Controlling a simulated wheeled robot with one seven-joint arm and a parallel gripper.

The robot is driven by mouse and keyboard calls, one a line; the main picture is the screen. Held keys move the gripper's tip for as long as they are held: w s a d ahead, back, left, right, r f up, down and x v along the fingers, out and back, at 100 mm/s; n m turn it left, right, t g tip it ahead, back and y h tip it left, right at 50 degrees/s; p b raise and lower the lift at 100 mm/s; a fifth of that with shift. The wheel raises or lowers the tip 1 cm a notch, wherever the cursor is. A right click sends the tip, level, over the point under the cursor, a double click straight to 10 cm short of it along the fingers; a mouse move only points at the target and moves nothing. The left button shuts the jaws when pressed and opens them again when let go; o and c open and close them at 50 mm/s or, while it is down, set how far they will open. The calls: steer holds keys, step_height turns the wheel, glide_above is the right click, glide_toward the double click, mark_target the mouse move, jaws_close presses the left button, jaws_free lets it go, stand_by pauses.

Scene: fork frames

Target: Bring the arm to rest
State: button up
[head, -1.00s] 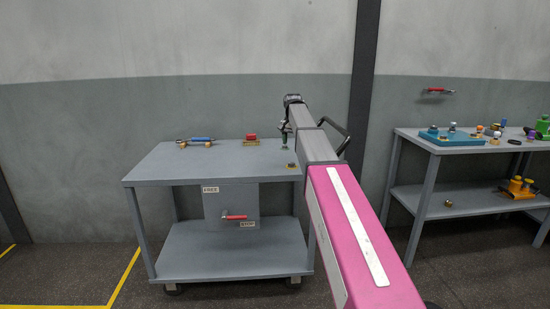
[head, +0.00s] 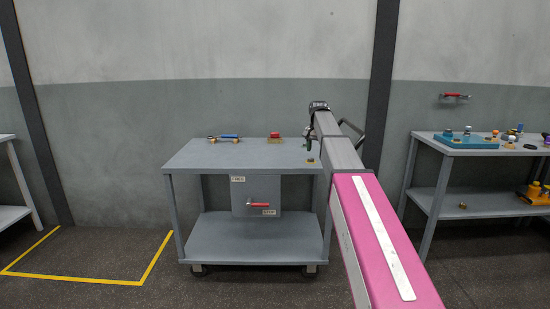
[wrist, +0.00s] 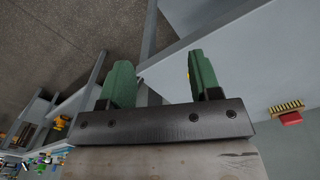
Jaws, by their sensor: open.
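My gripper (wrist: 160,85) shows in the wrist view with its two green fingers wide apart and nothing between them. In the head view my arm reaches forward, and my gripper (head: 309,143) hangs at its far end by the right side of the grey cart (head: 230,158). The fingers are too small there to make out clearly. I cannot tell the exact gap between my gripper and the cart top.
On the cart lie a blue-handled tool (head: 229,136), a red-topped brush (head: 275,137) and a small dark yellow-marked piece (head: 310,161). A grey table (head: 480,150) with several parts stands right. Floor at left is clear.

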steer(key=s+f+n, duration=0.1)
steer(key=s+f, duration=0.7)
steer(key=f, duration=0.3)
steer(key=s+f+n, duration=0.2)
steer(key=s+f, duration=0.6)
steer(key=f, duration=0.3)
steer(key=s+f+n, duration=0.1)
steer(key=s+f, duration=0.6)
steer(key=s, duration=0.3)
steer(key=s+f+n, duration=0.1)
steer(key=s+f, duration=0.6)
steer(key=s, duration=0.3)
steer(key=shift+d, duration=0.2)
